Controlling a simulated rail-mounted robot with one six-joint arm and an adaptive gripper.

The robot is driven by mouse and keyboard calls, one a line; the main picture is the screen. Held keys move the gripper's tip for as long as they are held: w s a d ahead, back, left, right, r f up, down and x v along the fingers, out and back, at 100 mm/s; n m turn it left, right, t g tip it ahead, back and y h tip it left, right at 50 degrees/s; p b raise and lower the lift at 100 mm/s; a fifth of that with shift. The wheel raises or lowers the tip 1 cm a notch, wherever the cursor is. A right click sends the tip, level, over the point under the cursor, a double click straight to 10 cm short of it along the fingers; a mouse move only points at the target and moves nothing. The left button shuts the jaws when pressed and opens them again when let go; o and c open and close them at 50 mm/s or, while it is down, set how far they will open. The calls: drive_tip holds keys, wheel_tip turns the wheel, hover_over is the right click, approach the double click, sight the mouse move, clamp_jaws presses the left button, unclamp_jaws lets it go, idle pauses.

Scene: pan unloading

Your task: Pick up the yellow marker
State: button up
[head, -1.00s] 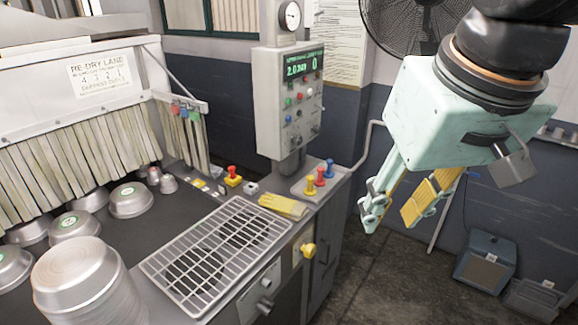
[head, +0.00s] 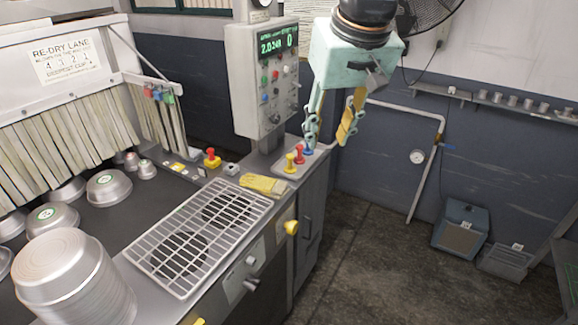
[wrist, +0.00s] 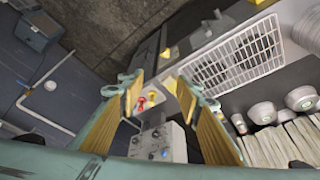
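The yellow marker (head: 290,161) stands upright on a small pale tray (head: 281,171) at the right end of the counter. A red marker (head: 299,154) and a blue marker (head: 308,148) stand beside it. My gripper (head: 328,138) is open and empty, pointing down, above and to the right of the markers in the head view. Its left finger is close to the blue marker in the picture; contact cannot be told. In the wrist view, the yellow marker (wrist: 152,97) and red marker (wrist: 141,103) show between the open fingers (wrist: 163,90).
A control box (head: 262,85) rises behind the tray. A folded yellow cloth (head: 264,184), a wire grate (head: 200,235), a red-and-yellow button (head: 212,159) and stacked pans (head: 75,280) occupy the counter. Open floor lies to the right.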

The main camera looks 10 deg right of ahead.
drive_tip(key=w+f+p, duration=0.1)
drive_tip(key=w+f, duration=0.3)
drive_tip(key=w, duration=0.5)
drive_tip(key=w+f, duration=0.4)
drive_tip(key=w, duration=0.6)
approach(290, 160)
drive_tip(key=shift+p+v, duration=0.45)
drive_tip(key=shift+v, duration=0.5)
drive_tip(key=shift+w, duration=0.2)
drive_tip(key=shift+x, duration=4.25)
drive_tip(key=shift+w+d+f, duration=0.1)
drive_tip(key=shift+b+x, duration=0.35)
drive_tip(key=shift+x, duration=2.1)
drive_tip(key=shift+w, duration=0.15)
drive_tip(key=c, duration=1.1)
